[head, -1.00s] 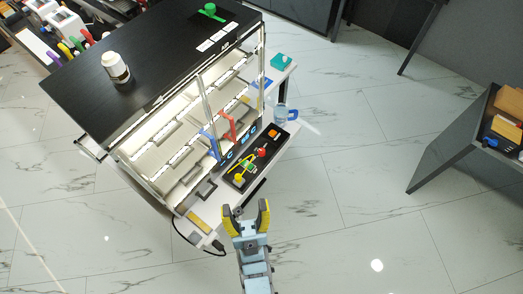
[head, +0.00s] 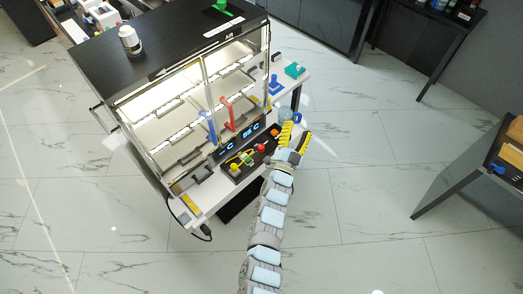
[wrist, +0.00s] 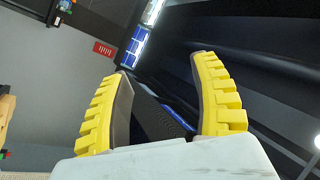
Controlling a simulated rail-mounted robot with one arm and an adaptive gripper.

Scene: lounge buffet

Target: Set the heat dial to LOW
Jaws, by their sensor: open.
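A black control panel (head: 251,163) sits on the front ledge of the lit glass cabinet. It carries a yellow knob (head: 235,168), a small green part, a red knob (head: 262,148) and an orange part (head: 275,133). I cannot read its markings, so which is the heat dial, and its setting, I cannot tell. My gripper (head: 297,131) is open and empty, by the right end of the panel, pointing away from me. In the wrist view my gripper (wrist: 156,70) shows its two yellow fingers spread with nothing between them; no knob shows there.
The glass cabinet (head: 190,105) has a blue handle (head: 208,127) and a red handle (head: 228,114) on its front. A clear cup (head: 286,114) stands close behind my gripper. Blue and teal items (head: 294,70) lie on the ledge farther right. Open floor lies in front.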

